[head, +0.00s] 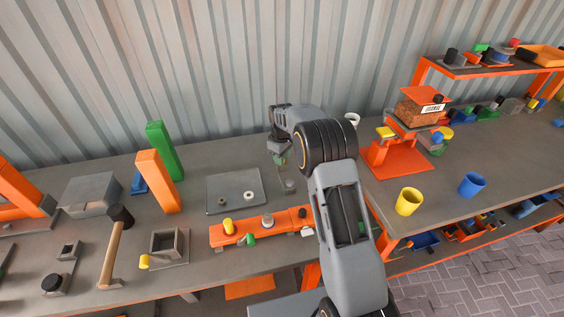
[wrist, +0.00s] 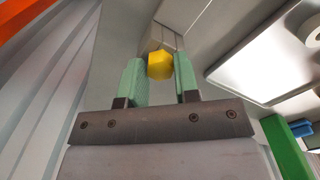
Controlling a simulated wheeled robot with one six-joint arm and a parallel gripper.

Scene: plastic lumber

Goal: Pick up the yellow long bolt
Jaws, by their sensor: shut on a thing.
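In the wrist view the yellow bolt (wrist: 160,65) shows as a hexagonal yellow end between the two green fingertips of my gripper (wrist: 158,76). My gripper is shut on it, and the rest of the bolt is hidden. In the head view my gripper (head: 281,160) is at the back of the workbench, right of the grey tray. The bolt cannot be made out there. I cannot tell whether the bolt is clear of the surface below.
The grey tray (head: 233,190) holds two small rings. An orange rack (head: 262,228) with small parts lies in front. Green (head: 165,150) and orange (head: 158,182) blocks stand left. Yellow (head: 409,202) and blue (head: 472,185) cups stand on the right bench. The corrugated wall is close behind.

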